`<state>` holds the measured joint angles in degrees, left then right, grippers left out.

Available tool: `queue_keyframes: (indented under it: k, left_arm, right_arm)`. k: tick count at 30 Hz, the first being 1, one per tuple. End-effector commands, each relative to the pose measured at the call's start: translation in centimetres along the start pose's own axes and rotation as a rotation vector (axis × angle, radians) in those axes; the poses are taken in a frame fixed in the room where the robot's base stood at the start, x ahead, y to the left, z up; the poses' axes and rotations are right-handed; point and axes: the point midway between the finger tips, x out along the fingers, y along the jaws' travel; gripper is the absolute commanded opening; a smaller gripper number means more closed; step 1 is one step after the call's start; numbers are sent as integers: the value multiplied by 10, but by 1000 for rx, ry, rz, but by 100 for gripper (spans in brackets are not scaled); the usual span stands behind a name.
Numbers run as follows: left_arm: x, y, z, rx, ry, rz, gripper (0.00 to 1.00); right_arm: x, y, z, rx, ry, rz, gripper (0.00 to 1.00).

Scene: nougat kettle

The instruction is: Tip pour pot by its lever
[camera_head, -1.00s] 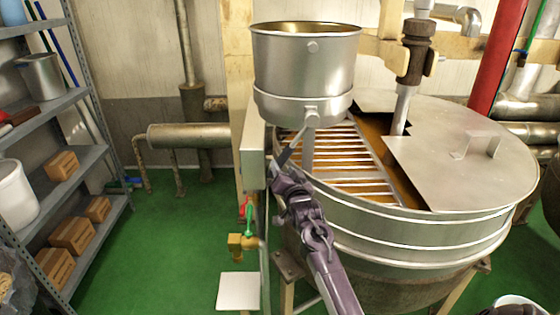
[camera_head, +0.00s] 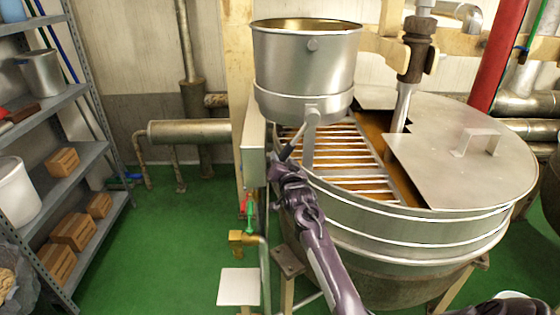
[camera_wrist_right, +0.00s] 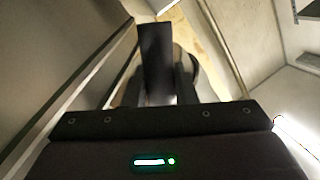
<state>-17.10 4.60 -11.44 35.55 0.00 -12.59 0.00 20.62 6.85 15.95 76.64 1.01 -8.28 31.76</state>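The steel pour pot (camera_head: 306,62) sits high over the left side of the big round kettle (camera_head: 410,225) and looks about upright. A bracket (camera_head: 309,138) stands below it. The dark lever (camera_head: 292,143) slants down and left from the pot's base. My right gripper (camera_head: 283,163) is at the lever's lower end. In the right wrist view the lever (camera_wrist_right: 156,60) shows as a black bar between the fingers (camera_wrist_right: 160,92), which are close on both sides. The fingertips are partly hidden behind the bar. My left gripper is not in view.
A slatted grate (camera_head: 345,160) and a flat metal lid (camera_head: 465,165) cover parts of the kettle. A grey post box (camera_head: 253,150) stands close left of my gripper. Shelves (camera_head: 60,150) line the far left. Green floor (camera_head: 170,240) is clear between.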

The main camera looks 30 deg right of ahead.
Motion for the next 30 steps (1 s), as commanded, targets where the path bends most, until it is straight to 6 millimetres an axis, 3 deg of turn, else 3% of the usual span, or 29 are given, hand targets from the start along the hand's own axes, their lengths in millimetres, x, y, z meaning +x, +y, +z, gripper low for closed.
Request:
queue_keyframes:
  k: [3,20,30]
  left_arm:
    - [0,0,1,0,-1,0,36]
    - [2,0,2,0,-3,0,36]
    - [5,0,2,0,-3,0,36]
  right_arm:
    - [0,0,0,0,-1,1,0]
    - [2,-9,0,47,9,-9,0]
    - [4,-26,-3,123,27,-27,0]
